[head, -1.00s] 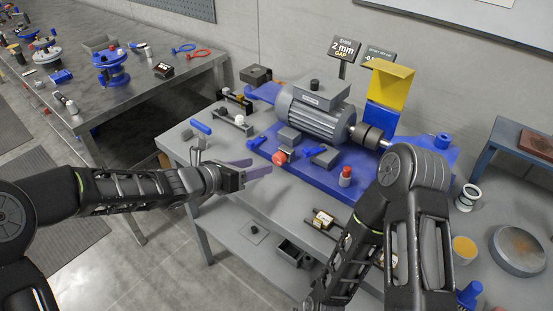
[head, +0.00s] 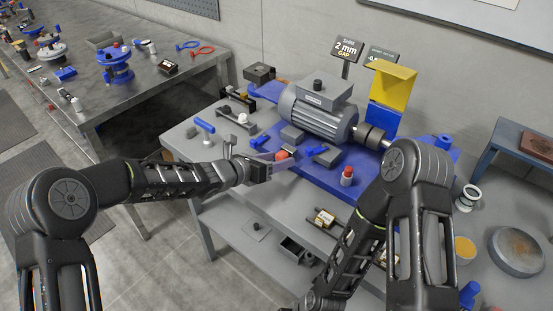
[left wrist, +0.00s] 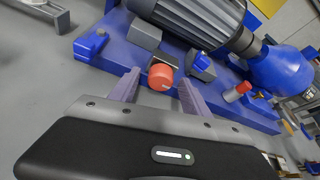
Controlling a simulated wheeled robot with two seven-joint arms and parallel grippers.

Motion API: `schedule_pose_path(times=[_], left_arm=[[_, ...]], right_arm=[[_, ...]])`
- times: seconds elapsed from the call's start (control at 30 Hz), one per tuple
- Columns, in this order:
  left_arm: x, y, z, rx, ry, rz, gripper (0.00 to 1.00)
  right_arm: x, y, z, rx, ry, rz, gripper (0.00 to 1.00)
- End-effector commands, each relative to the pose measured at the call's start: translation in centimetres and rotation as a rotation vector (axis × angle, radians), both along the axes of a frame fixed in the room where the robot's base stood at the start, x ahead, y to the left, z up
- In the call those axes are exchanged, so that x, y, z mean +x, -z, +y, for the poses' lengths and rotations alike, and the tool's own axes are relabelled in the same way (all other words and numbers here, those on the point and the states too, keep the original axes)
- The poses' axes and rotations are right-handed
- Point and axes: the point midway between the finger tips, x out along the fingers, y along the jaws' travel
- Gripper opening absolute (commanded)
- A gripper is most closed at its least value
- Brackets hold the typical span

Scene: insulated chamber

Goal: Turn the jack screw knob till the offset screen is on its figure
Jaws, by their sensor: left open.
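The red jack screw knob (head: 281,155) is at the front edge of the blue motor base; it also shows in the left wrist view (left wrist: 160,77). My left gripper (head: 276,163) is open, with its pale purple fingers pointing at the knob. In the left wrist view, the knob appears between the two fingertips (left wrist: 159,81), with a gap on each side. I cannot tell whether the tips reach past its face. The offset screen (head: 379,54) stands behind the motor, partly covered by the yellow guard; its figure is too small to read. My right gripper is out of view.
The grey motor (head: 318,112) sits on the blue base (head: 325,182). A "2 mm gap" sign (head: 345,48) is behind. A blue-handled tool (head: 205,126) lies left. My right arm covers the front right.

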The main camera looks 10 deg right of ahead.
Motion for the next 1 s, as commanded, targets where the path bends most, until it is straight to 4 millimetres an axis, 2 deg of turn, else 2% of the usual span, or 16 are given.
schedule_pose_path(times=[0.1,0.77,1.0], left_arm=[[-0.01,0.01,0.01,0.0,0.0,0.0,0.54],[-0.01,0.0,0.04,0.0,0.0,0.0,0.0],[0.0,-0.01,0.06,-0.001,0.0,0.002,0.0]], right_arm=[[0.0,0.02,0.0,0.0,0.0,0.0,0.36],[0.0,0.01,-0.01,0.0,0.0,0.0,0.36],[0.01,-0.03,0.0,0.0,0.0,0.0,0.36]])
